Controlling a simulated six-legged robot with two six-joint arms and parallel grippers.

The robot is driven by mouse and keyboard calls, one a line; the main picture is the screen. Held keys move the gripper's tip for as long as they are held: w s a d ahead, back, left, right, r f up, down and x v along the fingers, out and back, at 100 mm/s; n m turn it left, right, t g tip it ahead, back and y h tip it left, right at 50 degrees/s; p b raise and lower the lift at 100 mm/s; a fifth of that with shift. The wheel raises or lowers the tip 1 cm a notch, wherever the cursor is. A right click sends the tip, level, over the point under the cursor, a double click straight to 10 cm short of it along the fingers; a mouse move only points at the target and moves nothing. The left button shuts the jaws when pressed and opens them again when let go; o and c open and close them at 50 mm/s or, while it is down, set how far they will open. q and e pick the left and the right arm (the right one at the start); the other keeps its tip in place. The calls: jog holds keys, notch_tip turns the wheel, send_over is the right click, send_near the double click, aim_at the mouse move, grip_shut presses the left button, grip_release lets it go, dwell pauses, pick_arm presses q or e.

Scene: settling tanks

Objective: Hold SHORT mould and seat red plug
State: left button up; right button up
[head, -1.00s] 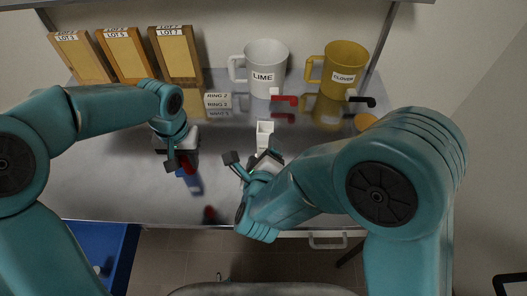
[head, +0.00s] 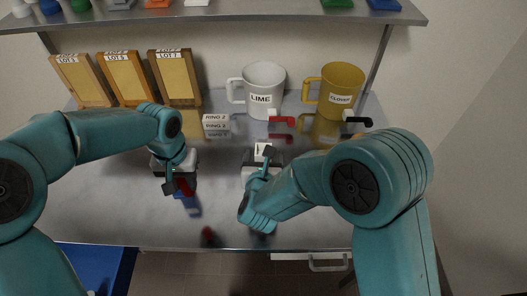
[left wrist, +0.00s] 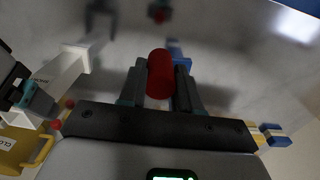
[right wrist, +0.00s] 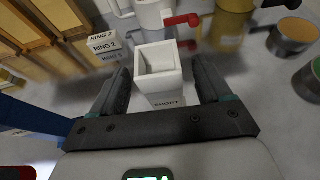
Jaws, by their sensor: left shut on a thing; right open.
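My left gripper (head: 178,187) is shut on the red plug (head: 186,187), held above the bench. In the left wrist view, the red plug (left wrist: 160,74) stands out between the two fingers. The SHORT mould (right wrist: 160,82) is a white square block with an open hollow in its top. It stands upright between the spread fingers of my right gripper (right wrist: 165,85), with gaps visible on both sides. In the head view, the mould (head: 262,150) is partly hidden by my right gripper (head: 260,165). It also shows at the left of the left wrist view (left wrist: 60,75).
Behind the mould stand white ring blocks (head: 215,124), a white LIME mug (head: 264,92) and a yellow CLOVER mug (head: 337,90). Red (head: 282,120) and black taps (head: 357,120) jut out nearby. A blue object (head: 184,194) is near the left gripper. The bench front is mostly clear.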

jog(key=shift+x, duration=2.05)
jog(key=c, duration=1.2)
jog(key=shift+c, duration=0.4)
